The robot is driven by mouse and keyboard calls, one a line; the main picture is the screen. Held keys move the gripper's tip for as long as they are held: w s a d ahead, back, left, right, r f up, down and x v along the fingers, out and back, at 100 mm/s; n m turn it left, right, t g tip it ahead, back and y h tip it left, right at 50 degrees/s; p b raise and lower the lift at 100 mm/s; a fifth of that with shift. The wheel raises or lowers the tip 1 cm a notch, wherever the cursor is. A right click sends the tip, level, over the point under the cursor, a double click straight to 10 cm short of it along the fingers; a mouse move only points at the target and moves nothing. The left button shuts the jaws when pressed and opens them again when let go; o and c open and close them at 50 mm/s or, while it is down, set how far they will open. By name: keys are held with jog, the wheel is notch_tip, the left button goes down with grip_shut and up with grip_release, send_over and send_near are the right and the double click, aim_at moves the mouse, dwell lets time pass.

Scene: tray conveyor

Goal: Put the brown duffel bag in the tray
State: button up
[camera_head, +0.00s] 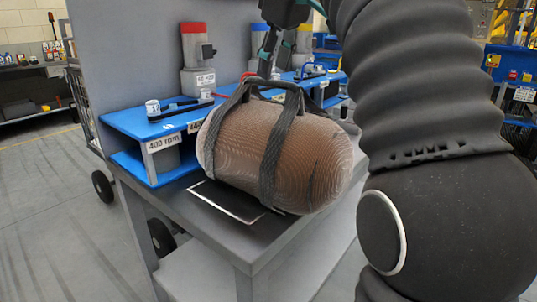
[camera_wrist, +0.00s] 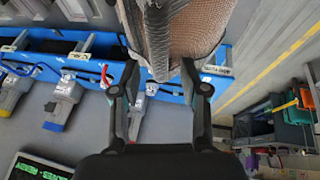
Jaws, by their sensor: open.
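The brown duffel bag (camera_head: 240,140) lies on its side on a grey workbench in the head view, with dark straps around it and handles standing up on top. It also shows at the top of the wrist view (camera_wrist: 200,30). My gripper (camera_head: 266,62) is above the bag's handles, pointing down. In the wrist view my gripper (camera_wrist: 160,75) has its two fingers spread apart, with the bag and a dark strap just beyond the tips. I cannot tell whether a finger touches a handle. I cannot make out a tray for certain.
A dark panel with a white outline (camera_head: 222,203) lies on the bench, partly under the bag. A blue shelf (camera_head: 135,122) with tools and grey-and-red devices stands behind it, close to the bag. A grey upright panel (camera_head: 125,50) backs the bench. Open floor (camera_head: 50,215) lies left.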

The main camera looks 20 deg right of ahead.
aim_at(269, 85)
jog(key=shift+b+x, duration=0.8)
jog(key=shift+x, duration=1.75)
jog(key=shift+w, duration=0.1)
jog(key=shift+f, duration=0.2)
grip_shut()
jog(key=shift+r, duration=0.1)
